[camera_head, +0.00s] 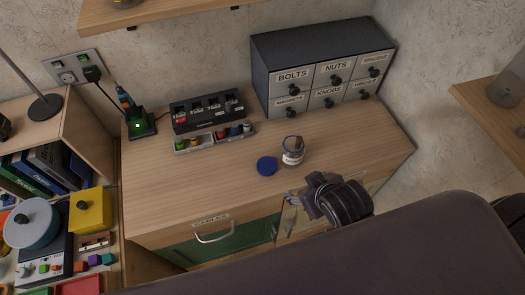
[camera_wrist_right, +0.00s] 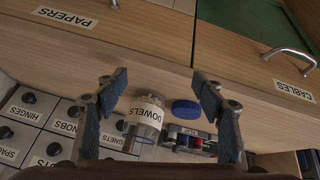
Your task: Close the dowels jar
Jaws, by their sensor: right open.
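The dowels jar (camera_head: 292,151) is a small clear jar with a white label and brown dowels inside. It stands open and upright on the wooden worktop; the wrist view shows its "DOWELS" label (camera_wrist_right: 146,113). Its blue round lid (camera_head: 266,166) lies flat on the worktop just left of the jar in the head view. The lid also shows beside the jar in the right wrist view (camera_wrist_right: 187,109). My right gripper (camera_head: 314,195) is open and empty near the worktop's front edge, apart from jar and lid. My left gripper is not in view.
A dark drawer cabinet (camera_head: 322,67) stands behind the jar. A charging rack (camera_head: 207,111) and a tray of small coloured items (camera_head: 214,138) stand behind the lid, with a green-lit tool dock (camera_head: 139,124) at left. The worktop's front left is clear.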

